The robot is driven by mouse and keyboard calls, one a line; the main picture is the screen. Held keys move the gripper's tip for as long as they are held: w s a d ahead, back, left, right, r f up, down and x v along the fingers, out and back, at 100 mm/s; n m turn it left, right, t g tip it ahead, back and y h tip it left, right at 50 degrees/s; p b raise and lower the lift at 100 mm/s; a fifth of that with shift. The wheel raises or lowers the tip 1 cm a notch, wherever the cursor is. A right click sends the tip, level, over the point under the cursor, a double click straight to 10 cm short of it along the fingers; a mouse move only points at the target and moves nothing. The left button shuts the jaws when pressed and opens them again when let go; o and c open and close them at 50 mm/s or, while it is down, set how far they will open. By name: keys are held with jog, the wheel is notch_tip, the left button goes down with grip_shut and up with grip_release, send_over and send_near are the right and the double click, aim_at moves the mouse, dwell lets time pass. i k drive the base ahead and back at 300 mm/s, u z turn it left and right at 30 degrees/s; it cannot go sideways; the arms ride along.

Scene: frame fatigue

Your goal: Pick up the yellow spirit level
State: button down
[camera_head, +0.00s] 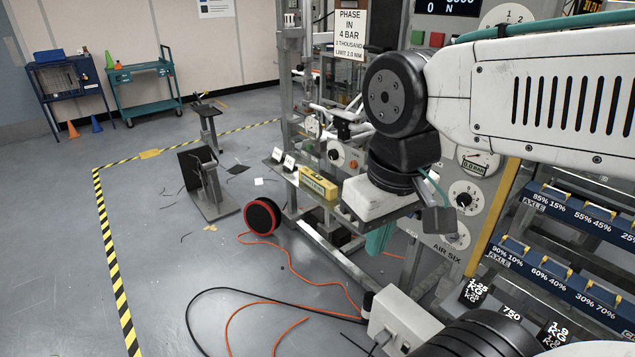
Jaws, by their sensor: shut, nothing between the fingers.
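The yellow spirit level (318,184) appears as a short yellow bar with dark markings. It lies on a narrow grey ledge (282,174) of the test frame, near the centre of the view. My gripper (377,243) hangs under my black wrist, right of the yellow bar and apart from it in the picture. Its white body overlaps the right part of the ledge. The gripper is shut and empty. Its fingertips are small and partly hidden, and the depth gap to the bar is hard to judge.
Small white cards (289,162) stand on the ledge left of the bar. A gauge panel (463,195) stands behind and right of my wrist, with blue weight racks (560,270) further right. A red-rimmed black reel (262,216) and orange hose lie on the floor. Open floor lies left.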

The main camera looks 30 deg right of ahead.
aim_at(324, 188)
jog(key=u, duration=0.25)
jog(key=k, duration=0.3)
jog(key=u, duration=0.75)
jog(key=i, duration=2.15)
jog(key=z, duration=0.7)
jog(key=i, duration=1.5)
jog(key=z, duration=1.55)
jog(key=i, duration=0.85)
jog(key=z, duration=1.35)
jog(key=i, duration=0.3)
jog(key=u, duration=1.05)
